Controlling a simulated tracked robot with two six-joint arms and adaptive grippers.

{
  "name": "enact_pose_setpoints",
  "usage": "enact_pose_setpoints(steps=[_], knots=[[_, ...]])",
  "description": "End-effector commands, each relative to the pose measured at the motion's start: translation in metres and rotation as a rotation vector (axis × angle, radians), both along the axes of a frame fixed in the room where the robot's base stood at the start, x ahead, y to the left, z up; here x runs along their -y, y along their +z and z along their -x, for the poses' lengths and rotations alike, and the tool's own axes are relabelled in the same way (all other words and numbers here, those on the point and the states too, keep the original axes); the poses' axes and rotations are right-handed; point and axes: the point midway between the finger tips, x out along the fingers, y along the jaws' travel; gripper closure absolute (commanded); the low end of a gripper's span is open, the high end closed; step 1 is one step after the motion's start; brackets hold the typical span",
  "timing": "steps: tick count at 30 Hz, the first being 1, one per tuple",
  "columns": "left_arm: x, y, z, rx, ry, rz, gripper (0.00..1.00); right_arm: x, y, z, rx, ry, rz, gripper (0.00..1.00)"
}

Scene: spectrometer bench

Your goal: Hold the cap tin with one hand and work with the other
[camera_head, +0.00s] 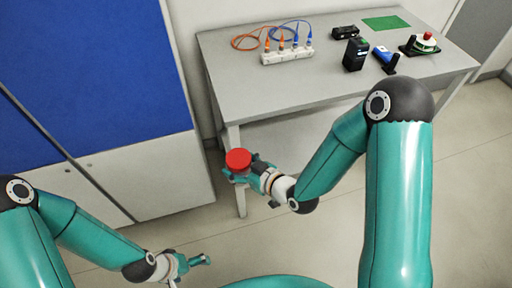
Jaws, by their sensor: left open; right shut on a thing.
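The cap tin, seen as a round thing with a red top (238,159), is in my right gripper (238,174). The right gripper is shut on it and holds it upright in front of the table, near the table's left front leg. The gripper hides part of the tin's lower side. My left gripper (196,267) is open and empty, low at the bottom of the view over the floor, well apart from the tin.
The grey table (240,90) bears a white connector block (287,55) with orange and blue cables, a black box (355,54), a blue tool (384,56), a red-topped device (425,43) and a green mat (386,23). A blue-and-white cabinet (100,70) stands left. The table's front left is bare.

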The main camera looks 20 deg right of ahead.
Motion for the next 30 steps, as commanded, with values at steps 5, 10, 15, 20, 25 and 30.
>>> enact_pose_setpoints(steps=[5,10,15,20,25,30], knots=[[0.000,0.000,0.000,0.000,0.000,0.000,0.00,-0.026,-0.003,0.015,0.001,0.115,-0.001,0.90],[0.000,0.000,0.000,0.000,0.000,0.000,0.00,-0.035,-0.003,0.020,0.001,0.155,0.000,0.90],[0.000,0.000,0.000,0.000,0.000,0.000,0.00,-0.035,-0.003,0.020,0.001,0.158,0.000,0.90],[0.000,0.000,0.000,-0.001,0.002,0.000,0.08,-0.035,-0.004,0.020,0.000,0.157,0.000,1.00],[0.001,0.001,0.003,-0.037,0.057,0.005,0.08,-0.035,-0.004,0.020,0.000,0.156,0.000,1.00],[0.005,0.002,0.029,-0.234,0.195,0.023,0.08,-0.035,-0.004,0.020,0.001,0.156,0.000,1.00]])
